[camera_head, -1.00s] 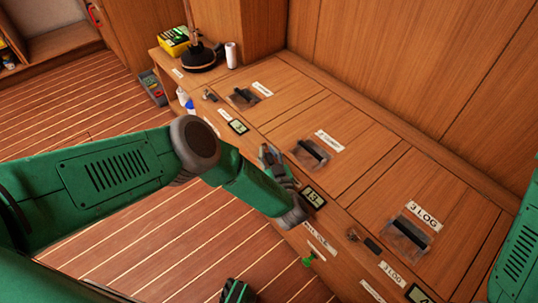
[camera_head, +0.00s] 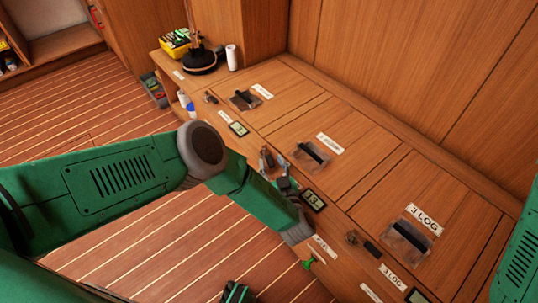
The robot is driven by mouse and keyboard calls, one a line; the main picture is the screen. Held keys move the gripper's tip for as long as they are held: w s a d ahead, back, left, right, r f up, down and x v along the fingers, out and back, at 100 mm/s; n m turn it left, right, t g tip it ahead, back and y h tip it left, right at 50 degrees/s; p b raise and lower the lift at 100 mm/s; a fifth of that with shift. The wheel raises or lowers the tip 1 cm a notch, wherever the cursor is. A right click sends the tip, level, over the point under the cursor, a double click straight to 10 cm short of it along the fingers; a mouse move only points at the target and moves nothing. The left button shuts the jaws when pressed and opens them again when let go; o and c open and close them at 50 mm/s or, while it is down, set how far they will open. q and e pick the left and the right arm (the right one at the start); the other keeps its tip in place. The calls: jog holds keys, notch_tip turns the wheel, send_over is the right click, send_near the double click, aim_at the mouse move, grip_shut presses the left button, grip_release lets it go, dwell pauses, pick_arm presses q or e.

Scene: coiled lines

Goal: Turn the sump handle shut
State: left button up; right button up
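The counter (camera_head: 345,185) has several small dark levers along its front edge, one at the far left (camera_head: 210,97) and one at the near right (camera_head: 362,243). The labels are mostly too small to read, so I cannot tell which is the sump handle. My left gripper (camera_head: 274,164) is at the middle of this row, beside a small display reading about 13. Its grey fingers hide whatever lever is there, and I cannot tell whether they are closed on it.
Clear-covered hatches with black bars (camera_head: 312,153) lie on the counter top. A green knob (camera_head: 308,264) sticks out of the front below. A yellow box (camera_head: 175,43), a black round base (camera_head: 203,62) and a white roll (camera_head: 232,57) stand at the far end.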

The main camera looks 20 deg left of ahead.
pick_arm(q)
jog(key=v, duration=0.7)
jog(key=shift+w+d, duration=0.1)
jog(key=shift+d, duration=0.05)
jog(key=shift+s+d, duration=0.25)
jog(key=shift+s, duration=0.35)
